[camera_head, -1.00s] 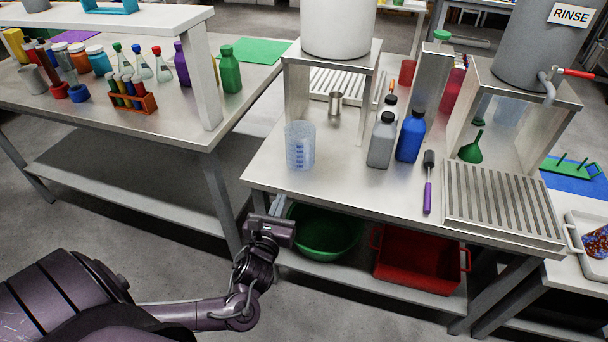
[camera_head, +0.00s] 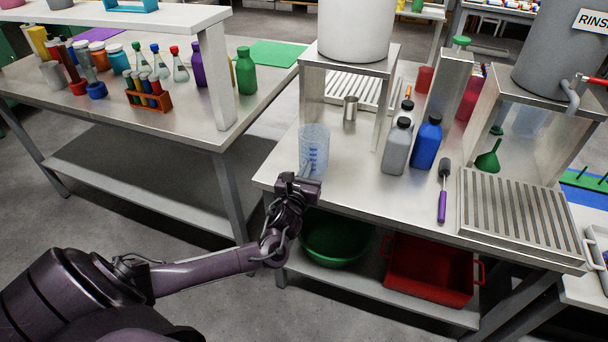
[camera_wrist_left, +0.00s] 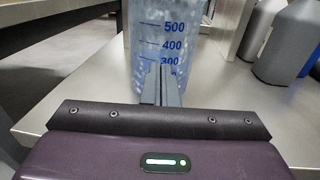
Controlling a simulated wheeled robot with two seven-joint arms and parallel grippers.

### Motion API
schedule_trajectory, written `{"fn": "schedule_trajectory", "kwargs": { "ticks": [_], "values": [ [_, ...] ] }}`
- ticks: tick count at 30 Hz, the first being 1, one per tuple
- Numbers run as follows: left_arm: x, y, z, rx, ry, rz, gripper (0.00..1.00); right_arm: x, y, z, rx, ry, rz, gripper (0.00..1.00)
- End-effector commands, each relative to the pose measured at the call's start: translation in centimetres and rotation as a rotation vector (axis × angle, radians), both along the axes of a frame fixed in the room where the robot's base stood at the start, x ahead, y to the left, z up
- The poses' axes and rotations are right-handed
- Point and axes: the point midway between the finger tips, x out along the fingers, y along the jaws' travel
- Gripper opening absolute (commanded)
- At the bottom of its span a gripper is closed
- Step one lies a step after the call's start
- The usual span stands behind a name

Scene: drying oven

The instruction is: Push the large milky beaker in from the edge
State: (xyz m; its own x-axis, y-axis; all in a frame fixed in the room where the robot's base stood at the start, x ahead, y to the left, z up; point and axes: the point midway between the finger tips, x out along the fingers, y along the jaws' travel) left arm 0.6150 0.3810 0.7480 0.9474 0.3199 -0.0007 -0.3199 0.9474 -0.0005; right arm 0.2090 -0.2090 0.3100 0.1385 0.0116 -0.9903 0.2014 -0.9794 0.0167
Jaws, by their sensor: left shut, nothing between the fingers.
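The large milky beaker (camera_head: 314,141) stands upright near the left front edge of the steel table (camera_head: 350,205). It is translucent with blue marks, and it fills the top middle of the left wrist view (camera_wrist_left: 176,32). My left gripper (camera_head: 305,168) is shut and empty, just in front of the beaker at the table edge. In the left wrist view the closed fingertips (camera_wrist_left: 161,72) overlap the beaker's lower wall; I cannot tell whether they touch it. The gripper hides part of the beaker's lower front. My right gripper is not in view.
A metal cup (camera_head: 350,109) stands behind the beaker. A grey bottle (camera_head: 397,147) and a blue bottle (camera_head: 426,143) stand to its right. A steel stand (camera_head: 388,95) carries a white tank (camera_head: 355,32). A green basin (camera_head: 336,240) sits on the shelf below.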

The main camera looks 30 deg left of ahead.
Motion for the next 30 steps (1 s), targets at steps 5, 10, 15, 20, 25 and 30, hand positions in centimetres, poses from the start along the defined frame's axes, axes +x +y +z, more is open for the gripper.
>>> {"fn": "schedule_trajectory", "kwargs": {
  "ticks": [5,10,15,20,25,30],
  "values": [
    [0.0,0.0,0.0,0.000,0.000,0.000,0.00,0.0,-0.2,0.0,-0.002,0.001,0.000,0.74],
    [0.7,0.3,-0.1,0.002,-0.002,0.002,0.00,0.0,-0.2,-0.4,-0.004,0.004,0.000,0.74],
    [4.2,1.4,-0.2,0.002,-0.006,0.003,0.00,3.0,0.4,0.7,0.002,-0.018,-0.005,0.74],
    [6.3,2.1,-0.2,0.001,-0.003,0.001,0.00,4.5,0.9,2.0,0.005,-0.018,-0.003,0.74],
    [7.0,2.4,0.0,0.000,-0.001,-0.001,0.00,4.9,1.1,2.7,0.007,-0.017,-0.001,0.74],
    [7.0,2.3,0.0,0.000,0.000,0.000,0.00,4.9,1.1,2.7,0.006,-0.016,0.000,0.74]
  ]
}}
